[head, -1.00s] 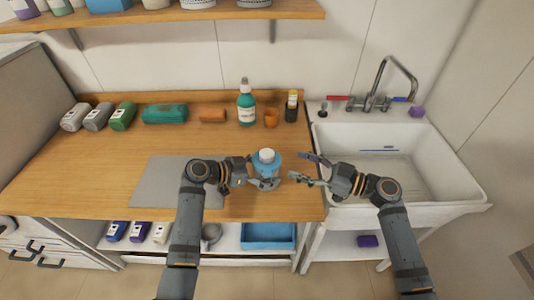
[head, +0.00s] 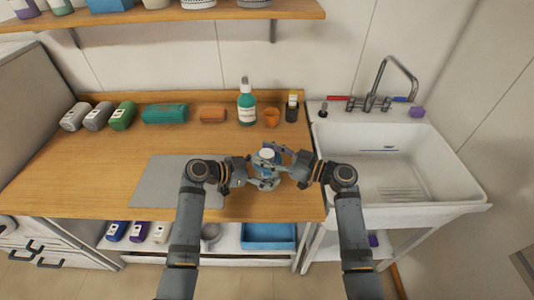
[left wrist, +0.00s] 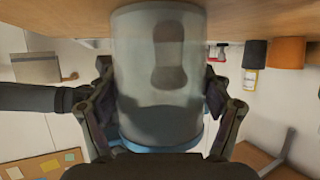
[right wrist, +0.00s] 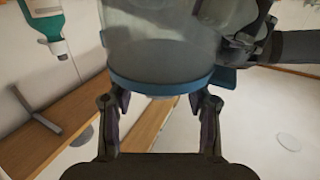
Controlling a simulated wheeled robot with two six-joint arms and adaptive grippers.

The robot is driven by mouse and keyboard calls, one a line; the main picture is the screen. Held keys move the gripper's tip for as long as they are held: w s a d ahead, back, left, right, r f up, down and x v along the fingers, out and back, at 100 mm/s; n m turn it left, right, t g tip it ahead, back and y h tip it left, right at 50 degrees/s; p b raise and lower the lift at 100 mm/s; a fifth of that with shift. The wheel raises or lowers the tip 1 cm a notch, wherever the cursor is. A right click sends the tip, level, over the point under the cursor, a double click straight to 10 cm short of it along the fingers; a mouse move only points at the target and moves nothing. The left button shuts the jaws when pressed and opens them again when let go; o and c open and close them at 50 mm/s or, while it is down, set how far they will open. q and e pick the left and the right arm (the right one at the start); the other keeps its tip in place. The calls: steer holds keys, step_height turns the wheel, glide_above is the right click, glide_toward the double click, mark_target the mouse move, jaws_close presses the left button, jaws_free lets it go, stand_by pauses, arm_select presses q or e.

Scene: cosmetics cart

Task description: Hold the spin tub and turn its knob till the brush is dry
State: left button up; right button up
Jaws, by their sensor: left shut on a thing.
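The spin tub (head: 266,168), bluish with a pale knob (head: 267,154) on top, stands near the counter's front edge. My left gripper (head: 262,178) is shut on its side. In the left wrist view the clear tub (left wrist: 160,70) is between the fingers, with a dark, blurred shape inside that may be the brush. My right gripper (head: 281,166) is at the tub's right side. In the right wrist view its fingers (right wrist: 160,115) are apart, near the blue rim (right wrist: 160,84); I cannot tell whether they touch it.
A teal pump bottle (head: 246,108), an orange cup (head: 271,118) and a dark yellow-labelled bottle (head: 291,106) stand behind the tub. A grey mat (head: 165,182) lies left. The sink (head: 455,165) is right.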

steer(key=c, duration=0.8)
steer(key=shift+n+g, duration=0.3)
steer(key=n+g, duration=0.2)
steer(key=g, duration=0.1)
steer(key=n+g+y, duration=0.1)
steer(key=n+g, duration=0.1)
steer(key=g, duration=0.1)
steer(key=shift+w+g+y, duration=0.15)
steer(key=shift+g+y, duration=0.15)
steer(key=shift+g, duration=0.1)
steer(key=shift+w+n+g, duration=0.1)
steer(key=shift+n+g, duration=1.7)
steer(key=shift+g, duration=0.7)
steer(key=shift+h, duration=0.4)
steer(key=shift+n+g, duration=0.3)
steer(key=shift+g, duration=0.3)
